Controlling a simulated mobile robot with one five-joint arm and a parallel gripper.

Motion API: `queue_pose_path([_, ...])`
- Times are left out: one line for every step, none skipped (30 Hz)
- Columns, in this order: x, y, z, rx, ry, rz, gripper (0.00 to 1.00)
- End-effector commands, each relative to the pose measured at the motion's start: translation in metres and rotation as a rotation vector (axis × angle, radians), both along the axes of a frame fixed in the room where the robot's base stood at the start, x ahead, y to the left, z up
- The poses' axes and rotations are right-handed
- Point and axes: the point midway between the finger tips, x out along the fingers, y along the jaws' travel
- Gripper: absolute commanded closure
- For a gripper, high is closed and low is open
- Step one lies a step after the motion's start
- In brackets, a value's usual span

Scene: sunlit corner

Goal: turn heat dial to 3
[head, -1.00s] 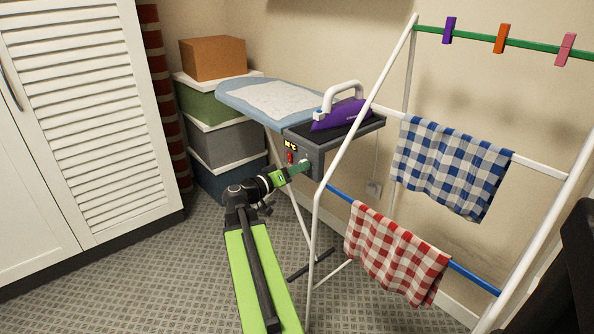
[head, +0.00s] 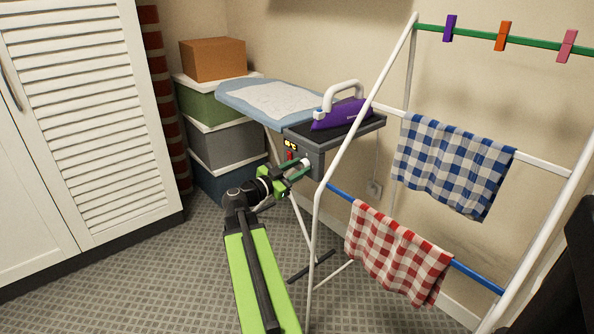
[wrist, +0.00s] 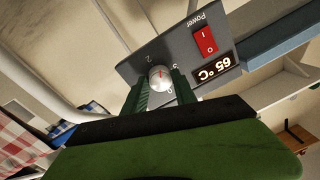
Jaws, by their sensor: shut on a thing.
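The heat dial (wrist: 159,78) is a small silver knob with a red mark, on the grey control panel (wrist: 215,25) of the ironing station. In the wrist view a "2" and a "3" show beside it; the red mark lies on the side facing these numbers, but I cannot tell exactly where it points. My gripper (wrist: 161,86) is shut on the dial, with one green finger on each side. In the head view my gripper (head: 300,170) meets the panel's front. The display (wrist: 216,68) reads 65 °C, beside a red power switch (wrist: 205,41).
A purple iron (head: 340,114) rests on the station above the panel, at the end of the ironing board (head: 228,95). A white drying rack (head: 316,215) with checked cloths stands close on the right. Stacked boxes (head: 222,145) stand behind on the left. Patterned floor lies clear at left.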

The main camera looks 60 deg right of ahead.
Motion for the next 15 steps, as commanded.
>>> queue_pose_path([0.0031, -0.001, -0.0004, -0.014, -0.038, 0.008, 1.0])
queue_pose_path([0.0033, -0.001, -0.0005, -0.023, -0.065, 0.008, 1.0])
queue_pose_path([0.0035, -0.0011, -0.0005, -0.035, -0.1, 0.008, 1.0])
queue_pose_path([0.0036, -0.0011, -0.0005, -0.043, -0.128, 0.008, 1.0])
queue_pose_path([0.0037, -0.0011, -0.0005, -0.053, -0.155, 0.008, 1.0])
queue_pose_path([0.0038, -0.0012, -0.0006, -0.064, -0.191, 0.009, 1.0])
queue_pose_path([0.0039, -0.0012, -0.0005, -0.073, -0.218, 0.009, 1.0])
queue_pose_path([0.0041, -0.0013, -0.0006, -0.082, -0.245, 0.009, 1.0])
queue_pose_path([0.0042, -0.0013, -0.0005, -0.094, -0.281, 0.009, 1.0])
queue_pose_path([0.0042, -0.0013, -0.0005, -0.103, -0.308, 0.009, 1.0])
queue_pose_path([0.0043, -0.0013, -0.0004, -0.112, -0.335, 0.009, 1.0])
queue_pose_path([0.0045, -0.0013, -0.0004, -0.124, -0.37, 0.009, 1.0])
queue_pose_path([0.0045, -0.0013, -0.0004, -0.133, -0.398, 0.009, 1.0])
queue_pose_path([0.0045, -0.0014, -0.0002, -0.142, -0.424, 0.008, 1.0])
queue_pose_path([0.0046, -0.0014, -0.0002, -0.155, -0.46, 0.009, 1.0])
